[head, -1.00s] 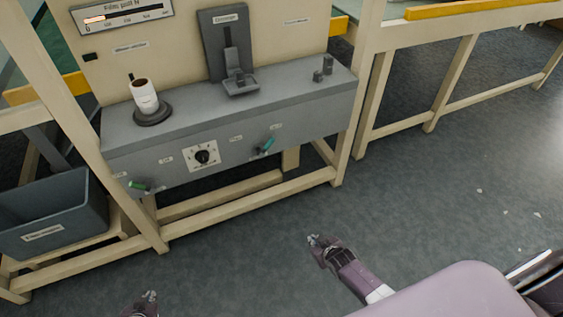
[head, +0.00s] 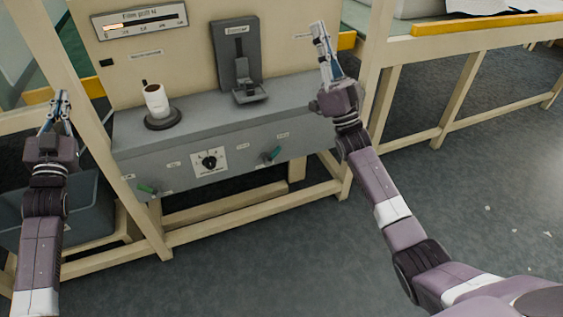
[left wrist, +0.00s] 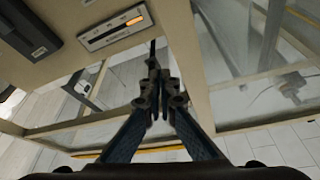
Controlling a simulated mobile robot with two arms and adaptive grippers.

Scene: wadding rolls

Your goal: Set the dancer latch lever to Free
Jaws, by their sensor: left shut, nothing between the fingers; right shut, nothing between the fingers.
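The grey console (head: 230,110) has two levers on its front face, each between small labels too small to read. One lever (head: 147,188) has a green grip and sits at the lower left. The other lever (head: 272,155) has a teal grip, tilted up to the right, and sits right of the black dial. I cannot tell which is the dancer latch lever. My left gripper (head: 60,108) is shut and empty, raised left of the console; its fingers also show in the left wrist view (left wrist: 158,92). My right gripper (head: 324,45) is shut and empty, raised at the console's right end.
A black dial (head: 210,160) sits between the levers. A white roll (head: 156,99) stands on the console top, left of a dark upright bracket (head: 238,58). A gauge (head: 140,21) is above. A grey bin (head: 85,205) stands at lower left, behind my left arm.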

